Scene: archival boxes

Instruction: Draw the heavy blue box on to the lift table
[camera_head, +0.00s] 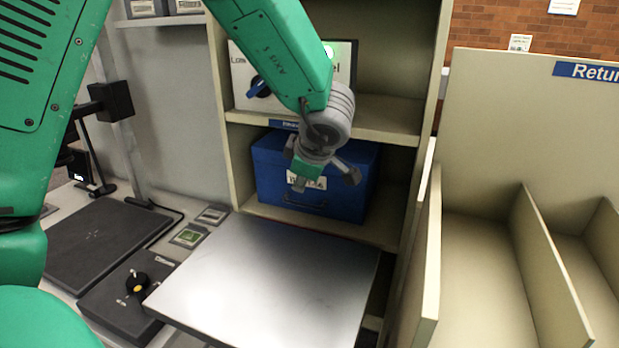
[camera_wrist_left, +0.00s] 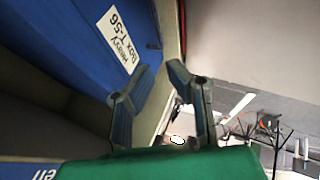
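The heavy blue box (camera_head: 265,175) sits on the lower shelf with a white label and a dark handle low on its front. In the left wrist view the box (camera_wrist_left: 60,55) shows its label, "Heavy Box T-56". The lift table (camera_head: 265,290) has a bare metal top in front of that shelf. My left gripper (camera_head: 325,181) hangs in front of the box, covering part of its front and label. In the left wrist view its two fingers (camera_wrist_left: 160,98) are apart with nothing between them. Whether they touch the box I cannot tell. My right gripper is not in view.
A pale box (camera_head: 245,92) stands on the shelf above. A control box with a yellow-and-black knob (camera_head: 136,284) and a dark flat pad (camera_head: 95,245) lie left of the lift table. Cream dividers (camera_head: 480,260) under a "Retu..." sign (camera_head: 590,71) stand to the right.

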